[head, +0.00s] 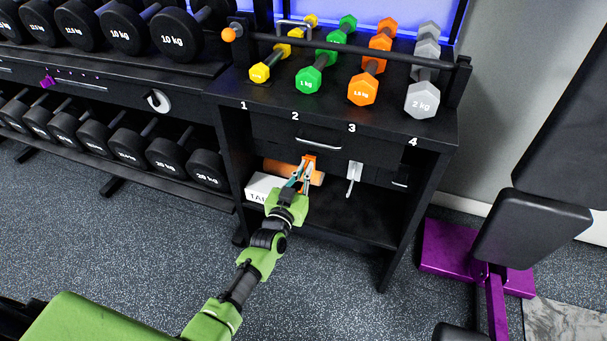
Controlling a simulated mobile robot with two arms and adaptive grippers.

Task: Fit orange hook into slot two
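The orange hook (309,161) is at the front of the black rack, below the numbers 2 and 3. It looks like the grey-white hook (354,172) hanging to its right. My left gripper (303,177) reaches up from below, with its fingers around the hook's lower part, and appears shut on it. The fingers cover part of the hook. I cannot tell whether its back touches the rack's rail or is seated in a slot. Number 2 (295,116) marks the second position on the rack's top edge. My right gripper is not in view.
The rack (347,218) has yellow, green, orange and grey dumbbells on top. An orange-brown roller (277,166) and a white box (262,187) sit on a shelf behind my gripper. Black dumbbells (118,35) fill the left racks. A purple-based bench (446,249) stands right. Open floor lies in front.

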